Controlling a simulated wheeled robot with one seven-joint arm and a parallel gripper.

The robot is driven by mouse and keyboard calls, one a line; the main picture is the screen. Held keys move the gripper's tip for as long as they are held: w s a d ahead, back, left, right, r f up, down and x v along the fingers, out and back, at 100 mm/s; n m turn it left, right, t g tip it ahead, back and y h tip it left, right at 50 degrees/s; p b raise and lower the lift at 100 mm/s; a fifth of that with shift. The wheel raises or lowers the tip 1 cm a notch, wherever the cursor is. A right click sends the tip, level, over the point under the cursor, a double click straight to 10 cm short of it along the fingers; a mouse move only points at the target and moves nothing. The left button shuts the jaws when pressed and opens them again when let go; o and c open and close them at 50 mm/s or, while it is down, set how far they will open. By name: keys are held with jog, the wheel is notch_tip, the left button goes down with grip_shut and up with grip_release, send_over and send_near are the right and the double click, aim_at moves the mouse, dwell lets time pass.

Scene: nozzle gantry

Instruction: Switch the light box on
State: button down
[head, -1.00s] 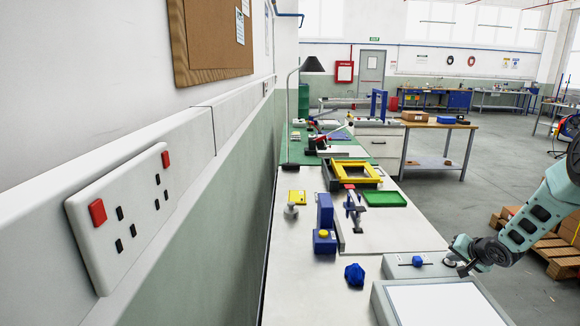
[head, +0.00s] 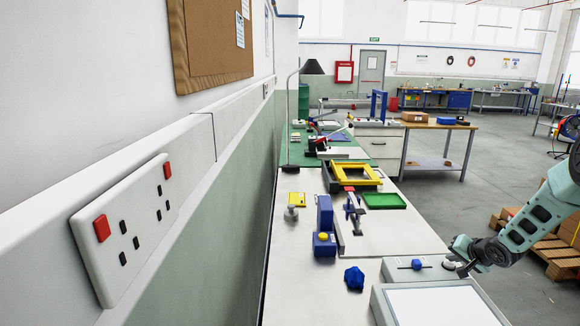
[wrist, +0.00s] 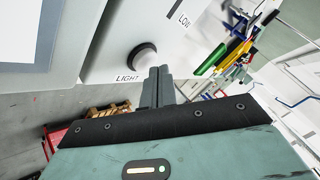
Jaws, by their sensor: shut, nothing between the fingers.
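The light box (head: 472,291), a grey frame around a white panel, lies at the near right of the bench in the head view. I cannot tell whether the panel is lit. Behind it is a pale control box (head: 400,272) with a blue knob (head: 417,263) and a grey round knob (head: 452,265).
A wall socket with red switches (head: 125,230) is at left.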

aim_at(452, 266)
notch_tip(452, 266, up, 6)
jog(key=p, duration=0.4)
jog(key=shift+f+p, duration=0.15)
jog(key=shift+p, duration=0.15)
jog(key=s+a+r+n+g+b, duration=0.1)
jog(key=s+a+r+n, duration=0.15)
jog(key=a, duration=0.55)
jog(key=s+a+r+n+g+b, duration=0.15)
jog(key=a+r, duration=0.25)
jog(key=a, duration=0.4)
jog(key=s+a+r+n+g+b, duration=0.2)
jog(key=s+a+r+n, duration=0.2)
jog(key=s+a, duration=0.8)
jog(key=s+a+r+n+g+b, duration=0.1)
jog(key=s+a+n+g+b, duration=0.1)
jog(key=s, duration=1.3)
jog(key=s+a+r+n+g+b, duration=0.1)
jog(key=s+a+n, duration=0.4)
jog(key=s, duration=1.1)
jog(key=shift+s+a+n+g+b, duration=0.3)
jog(key=shift+a+g+b, duration=0.1)
jog(key=shift+a+g, duration=0.35)
